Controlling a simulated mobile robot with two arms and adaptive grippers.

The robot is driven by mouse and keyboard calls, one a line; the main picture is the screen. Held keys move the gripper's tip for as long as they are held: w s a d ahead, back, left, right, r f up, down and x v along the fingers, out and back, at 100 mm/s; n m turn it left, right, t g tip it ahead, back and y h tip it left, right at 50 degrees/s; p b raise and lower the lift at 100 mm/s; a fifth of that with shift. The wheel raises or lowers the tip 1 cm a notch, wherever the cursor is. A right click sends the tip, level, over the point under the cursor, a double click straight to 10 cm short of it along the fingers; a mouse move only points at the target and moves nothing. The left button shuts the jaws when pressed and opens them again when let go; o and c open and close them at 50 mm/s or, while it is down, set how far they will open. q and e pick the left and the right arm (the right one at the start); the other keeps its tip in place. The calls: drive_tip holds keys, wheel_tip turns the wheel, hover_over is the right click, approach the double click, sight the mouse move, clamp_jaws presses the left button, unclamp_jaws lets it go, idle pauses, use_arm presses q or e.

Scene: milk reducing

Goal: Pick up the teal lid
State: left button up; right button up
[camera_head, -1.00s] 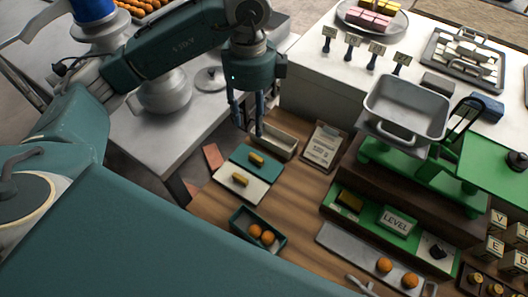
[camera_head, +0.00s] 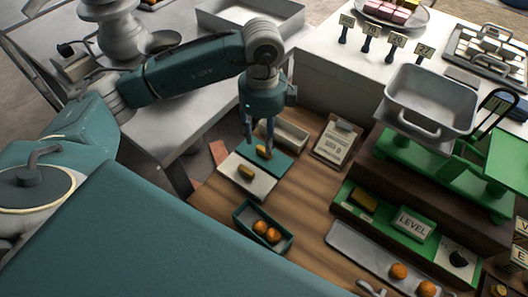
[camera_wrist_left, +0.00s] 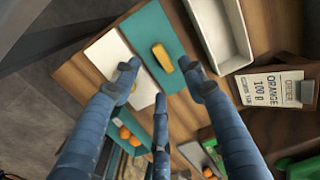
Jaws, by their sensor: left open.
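The teal lid (camera_head: 279,162) is a flat teal plate with a yellow handle (camera_head: 264,152) on top, lying on the wooden counter. In the left wrist view the teal lid (camera_wrist_left: 148,28) lies beyond the fingertips, and its yellow handle (camera_wrist_left: 162,57) shows between them. My left gripper (camera_head: 259,146) points down over the teal lid, its fingers on either side of the handle in the head view. In the left wrist view the gripper (camera_wrist_left: 161,76) is open and empty. I cannot tell whether the fingertips touch the lid. My right gripper is not in view.
A cream lid (camera_head: 238,182) with a yellow handle lies beside the teal one. An empty pale box (camera_head: 290,132) stands behind, a card on a clipboard (camera_head: 336,141) to its right. A teal box (camera_head: 286,243) holding oranges is in front. A green scale (camera_head: 440,165) stands at right.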

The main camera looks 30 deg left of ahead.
sight(263, 151)
use_arm(q)
wheel_tip(263, 151, down, 5)
drive_tip(key=p, duration=0.2)
drive_tip(key=shift+w+a+p, duration=0.1)
drive_tip(key=shift+p, duration=0.3)
drive_tip(key=shift+f, duration=0.25)
drive_tip(key=c, duration=0.9)
